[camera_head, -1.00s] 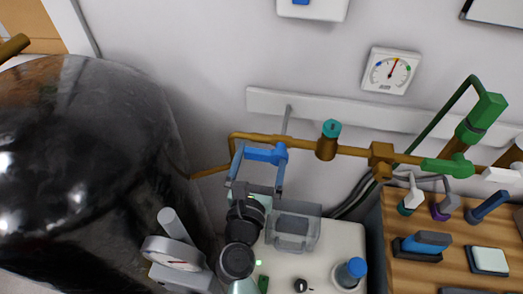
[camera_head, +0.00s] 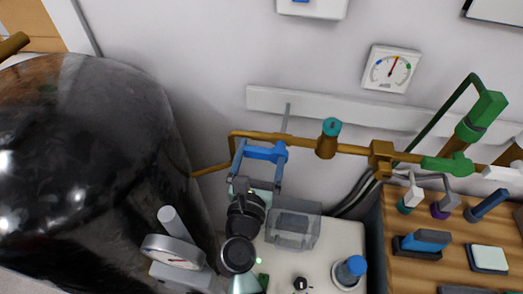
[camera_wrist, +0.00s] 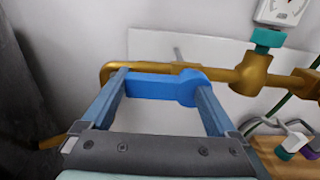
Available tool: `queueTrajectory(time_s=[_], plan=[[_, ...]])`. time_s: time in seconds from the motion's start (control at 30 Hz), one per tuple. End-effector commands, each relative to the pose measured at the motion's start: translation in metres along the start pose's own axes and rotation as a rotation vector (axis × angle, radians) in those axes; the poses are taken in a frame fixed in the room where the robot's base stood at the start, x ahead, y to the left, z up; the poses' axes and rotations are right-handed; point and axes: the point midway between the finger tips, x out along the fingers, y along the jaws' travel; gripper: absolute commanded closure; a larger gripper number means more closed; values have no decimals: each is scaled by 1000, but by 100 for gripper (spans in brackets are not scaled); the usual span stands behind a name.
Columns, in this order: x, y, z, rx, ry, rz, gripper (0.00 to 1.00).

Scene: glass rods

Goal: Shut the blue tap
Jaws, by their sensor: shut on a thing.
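The blue tap (camera_head: 266,153) sits near the left end of a brass pipe (camera_head: 352,151) along the wall. Its blue lever runs roughly along the pipe, pointing left from its round hub. My gripper (camera_head: 261,152) spans the lever, one finger at its left end and the other at the hub end. In the wrist view the blue tap (camera_wrist: 160,87) fills the space between the two fingers of my gripper (camera_wrist: 160,84), which is shut on it lengthwise. The tap's underside is hidden.
A teal-capped fitting (camera_head: 328,137) and a green valve (camera_head: 456,166) stand farther right on the pipe. A large dark shiny tank (camera_head: 95,150) is close on the left. A wooden board (camera_head: 455,225) with several tools lies at right. A gauge (camera_head: 390,69) hangs above.

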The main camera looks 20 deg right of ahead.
Motion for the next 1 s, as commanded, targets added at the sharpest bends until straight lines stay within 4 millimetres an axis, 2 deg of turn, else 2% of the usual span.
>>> queueTrajectory(time_s=[0.27,0.47,1.0], plan=[[0,0,-1,-37,1,-1,100],[0,0,-5,-141,2,0,100],[0,-6,-22,-635,4,0,100]])
